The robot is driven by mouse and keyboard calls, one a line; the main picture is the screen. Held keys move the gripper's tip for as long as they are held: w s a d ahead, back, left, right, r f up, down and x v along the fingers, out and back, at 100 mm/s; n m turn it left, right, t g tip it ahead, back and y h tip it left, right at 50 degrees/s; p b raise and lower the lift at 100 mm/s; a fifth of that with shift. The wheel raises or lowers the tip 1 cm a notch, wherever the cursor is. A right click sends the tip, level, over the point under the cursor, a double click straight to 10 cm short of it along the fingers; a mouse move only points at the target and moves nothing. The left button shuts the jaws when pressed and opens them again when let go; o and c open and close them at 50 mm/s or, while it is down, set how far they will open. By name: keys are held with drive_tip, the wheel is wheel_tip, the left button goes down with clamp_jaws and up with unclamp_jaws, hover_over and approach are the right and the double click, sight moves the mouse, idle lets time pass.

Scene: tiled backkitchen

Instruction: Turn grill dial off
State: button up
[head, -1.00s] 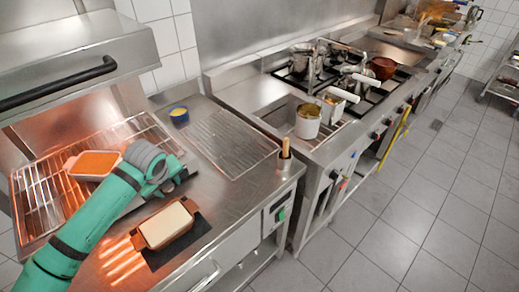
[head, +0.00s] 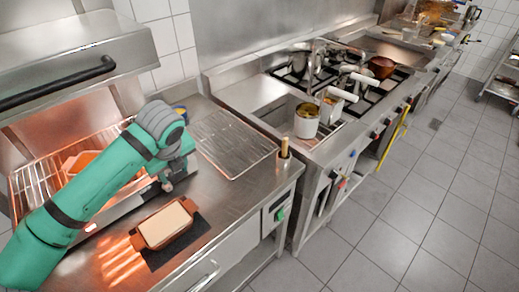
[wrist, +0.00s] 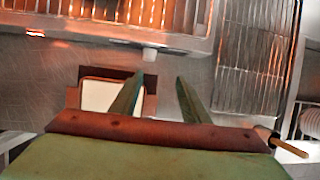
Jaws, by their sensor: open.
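The grill's metal front bar (head: 118,207) runs below the glowing rack, partly behind my arm. In the wrist view a pale grey dial (wrist: 150,54) sticks out from this bar (wrist: 100,31). A small red light (wrist: 35,33) glows at the bar's left; it also shows in the head view (head: 90,228). My gripper (wrist: 159,76) is open and empty. Its two green fingers point toward the dial, which lies just beyond the tips, slightly left of the gap's middle. I see no contact. In the head view my wrist hides most of the fingers.
A brown dish with a white filling (head: 166,224) stands on a dark mat (head: 195,238) in front of the grill. An orange-filled dish (head: 78,163) is on the grill rack (head: 28,180). A wire rack (head: 235,145) lies right; a green switch (head: 280,214) is on the counter front.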

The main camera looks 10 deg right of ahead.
drive_tip(key=w+d+n+t+h, duration=0.2)
drive_tip(key=d+h, duration=0.2)
drive_tip(key=d, duration=0.8)
drive_tip(key=w+d+n+t+h, duration=0.2)
drive_tip(key=d+h, duration=0.3)
drive_tip(key=d, duration=0.8)
drive_tip(key=shift+w+d+r+t, duration=0.2)
drive_tip(key=shift+w+d+t, duration=0.05)
drive_tip(key=shift+w+t, duration=0.15)
drive_tip(key=shift+c, duration=0.7)
